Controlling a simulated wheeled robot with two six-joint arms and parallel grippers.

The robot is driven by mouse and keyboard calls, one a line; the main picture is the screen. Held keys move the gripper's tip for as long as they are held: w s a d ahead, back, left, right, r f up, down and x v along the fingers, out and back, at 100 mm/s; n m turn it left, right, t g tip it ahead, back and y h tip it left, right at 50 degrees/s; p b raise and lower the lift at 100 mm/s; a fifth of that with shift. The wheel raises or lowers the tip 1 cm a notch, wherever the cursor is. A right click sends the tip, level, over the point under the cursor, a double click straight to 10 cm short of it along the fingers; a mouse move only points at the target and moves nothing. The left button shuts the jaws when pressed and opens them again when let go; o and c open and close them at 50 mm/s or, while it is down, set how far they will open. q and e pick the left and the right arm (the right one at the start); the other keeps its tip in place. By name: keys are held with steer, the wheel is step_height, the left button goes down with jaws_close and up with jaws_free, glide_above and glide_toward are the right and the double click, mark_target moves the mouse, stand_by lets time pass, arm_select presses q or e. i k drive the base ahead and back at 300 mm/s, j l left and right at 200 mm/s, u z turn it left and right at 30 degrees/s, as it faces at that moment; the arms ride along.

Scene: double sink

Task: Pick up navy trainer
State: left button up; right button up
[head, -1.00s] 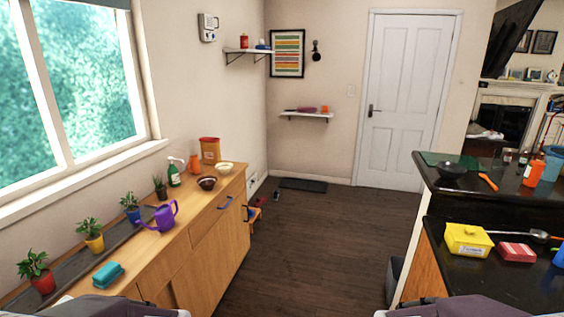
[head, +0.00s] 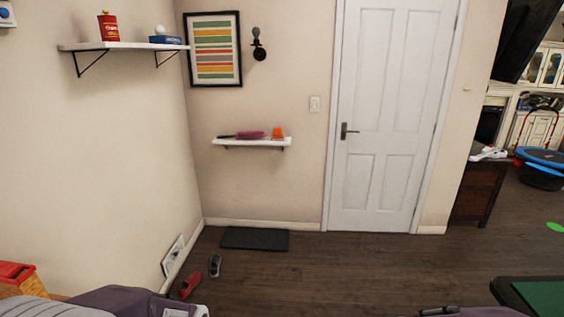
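A small dark shoe (head: 215,265), which looks like the navy trainer, lies on the wooden floor near the left wall, in front of the dark doormat. Its exact colour is hard to tell at this distance. A red shoe (head: 190,282) lies beside it, closer to me and to the left. Parts of both my arms show along the bottom edge, but neither gripper's fingers are in view. Nothing of mine touches the shoes.
A dark doormat (head: 254,239) lies by the back wall, left of the white door (head: 388,115). A wall shelf (head: 250,142) hangs above it. The wooden floor (head: 330,270) ahead is clear.

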mark_target(215, 263)
steer(key=i+u, duration=0.15)
steer(key=i, duration=0.55)
steer(key=i+l+u, duration=0.15)
steer(key=i, duration=0.55)
steer(key=i+l+u, duration=0.15)
steer(key=i, duration=0.55)
steer(key=i+u, duration=0.35)
steer(key=u, duration=0.15)
steer(key=i+u, duration=0.45)
steer(key=i+l+u, duration=0.25)
steer(key=u, duration=0.25)
steer(key=i+l+u, duration=0.3)
steer(key=u, duration=0.15)
steer(key=i+l+u, duration=0.2)
steer(key=l+u, duration=0.3)
